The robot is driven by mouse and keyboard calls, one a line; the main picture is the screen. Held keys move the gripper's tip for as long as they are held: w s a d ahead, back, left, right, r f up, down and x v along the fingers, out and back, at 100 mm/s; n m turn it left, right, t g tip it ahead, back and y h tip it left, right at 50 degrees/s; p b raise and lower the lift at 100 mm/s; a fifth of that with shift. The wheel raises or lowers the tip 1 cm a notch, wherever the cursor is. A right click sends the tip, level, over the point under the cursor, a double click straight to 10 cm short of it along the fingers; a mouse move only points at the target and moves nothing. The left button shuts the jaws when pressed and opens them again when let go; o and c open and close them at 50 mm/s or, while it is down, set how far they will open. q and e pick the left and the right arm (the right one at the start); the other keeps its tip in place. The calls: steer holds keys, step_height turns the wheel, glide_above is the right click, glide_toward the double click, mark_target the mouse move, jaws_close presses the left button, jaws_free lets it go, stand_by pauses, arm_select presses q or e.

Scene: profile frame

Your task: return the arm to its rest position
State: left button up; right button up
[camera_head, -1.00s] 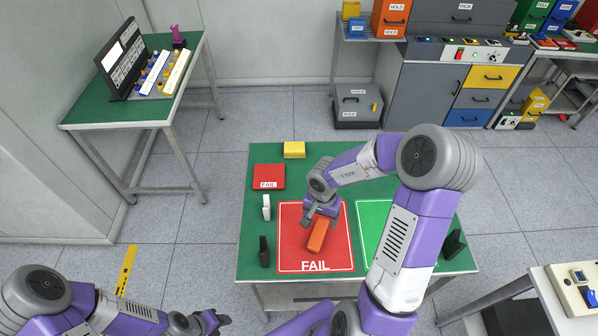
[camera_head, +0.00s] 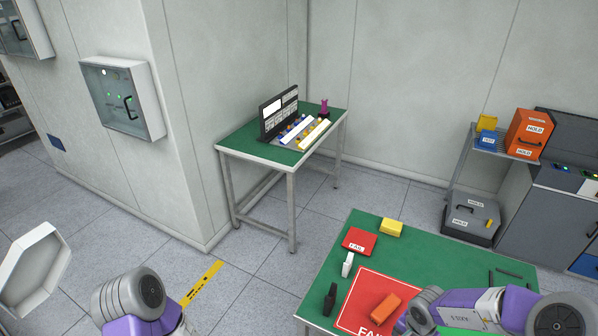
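My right arm comes in from the lower right, low in the picture. Its wrist is just right of the orange block (camera_head: 386,306), and the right gripper (camera_head: 402,325) is mostly hidden at the bottom edge, so its fingers cannot be read. The orange block lies on the red FAIL mat (camera_head: 367,290) on the green table (camera_head: 445,245). My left arm shows at the lower left as a grey joint and purple links. Its gripper is out of the picture.
A red box (camera_head: 360,241), a yellow block (camera_head: 391,227), a white piece (camera_head: 347,264) and a black piece (camera_head: 330,299) stand at the table's left and back. A second green table (camera_head: 245,140) carries a panel. Floor between the tables is clear.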

steer(key=shift+n+t+h, duration=0.4)
steer(key=shift+n, duration=0.4)
steer(key=f, duration=0.1)
steer(key=w+a+f, duration=0.1)
steer(key=f, duration=0.1)
steer(key=w+f, duration=0.1)
steer(key=f, duration=0.1)
steer(key=shift+a+f, duration=0.1)
steer(key=shift+a, duration=0.3)
arm_select(q)
steer(key=f+b, duration=0.2)
steer(key=w+f+b, duration=0.1)
steer(key=f+b, duration=0.1)
steer(key=shift+w+f+b, duration=0.1)
steer(key=shift+f+b, duration=0.2)
steer(key=shift+f, duration=0.1)
arm_select(e)
steer(key=s+a+f+n+y, duration=0.3)
steer(key=s+a+f, duration=0.2)
steer(key=a+f, duration=0.2)
steer(key=s+a+f+n+y, duration=0.2)
steer(key=s+a+f, duration=0.2)
steer(key=a+f, duration=0.3)
steer(key=a, duration=0.4)
steer(key=shift+s+n+g+y, duration=0.3)
steer(key=shift+s+n+y, duration=0.05)
steer(key=shift+n+y, duration=0.05)
steer(key=shift+a+r, duration=0.1)
